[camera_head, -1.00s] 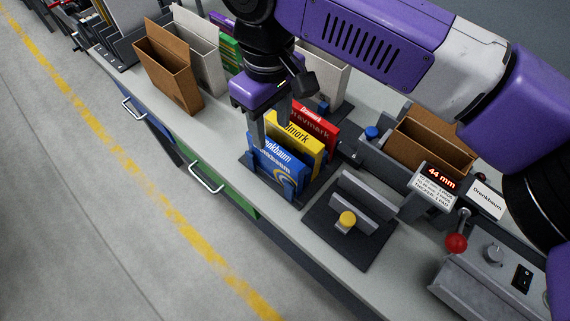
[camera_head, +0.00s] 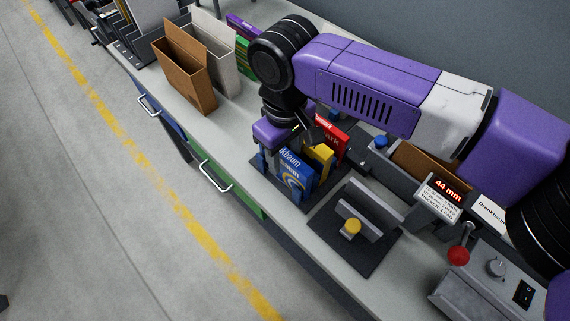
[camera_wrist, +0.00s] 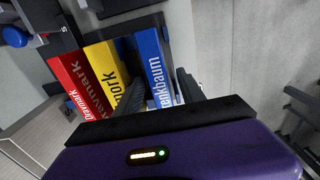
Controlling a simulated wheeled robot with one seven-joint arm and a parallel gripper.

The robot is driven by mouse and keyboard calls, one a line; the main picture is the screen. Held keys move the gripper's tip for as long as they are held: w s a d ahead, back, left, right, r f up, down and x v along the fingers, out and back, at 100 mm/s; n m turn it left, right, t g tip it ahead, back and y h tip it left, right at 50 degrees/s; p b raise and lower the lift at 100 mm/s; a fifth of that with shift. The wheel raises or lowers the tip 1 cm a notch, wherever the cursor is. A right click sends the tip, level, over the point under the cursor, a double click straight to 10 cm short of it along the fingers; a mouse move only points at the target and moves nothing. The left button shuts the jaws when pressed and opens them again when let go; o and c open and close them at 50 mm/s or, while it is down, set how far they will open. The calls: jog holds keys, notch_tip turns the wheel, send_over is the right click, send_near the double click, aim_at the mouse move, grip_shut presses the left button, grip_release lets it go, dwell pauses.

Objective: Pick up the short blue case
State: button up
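The blue case (camera_head: 293,176), lettered in white, stands upright at the near end of a row in a dark rack. In the wrist view the blue case (camera_wrist: 155,62) lies between the two dark fingers of my gripper (camera_wrist: 162,92). One finger is in the gap between the blue and yellow cases, the other on the blue case's outer side. In the head view my gripper (camera_head: 282,150) is low over the blue case and hides part of its top. The fingers look spread around the case; firm contact is not visible.
A yellow case (camera_head: 320,157) and a red case (camera_head: 331,132) stand close behind the blue one. A brown open box (camera_head: 186,75) stands at left. A lever with a red ball (camera_head: 458,256) is at right.

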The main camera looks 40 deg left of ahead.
grip_shut()
dwell(1.2)
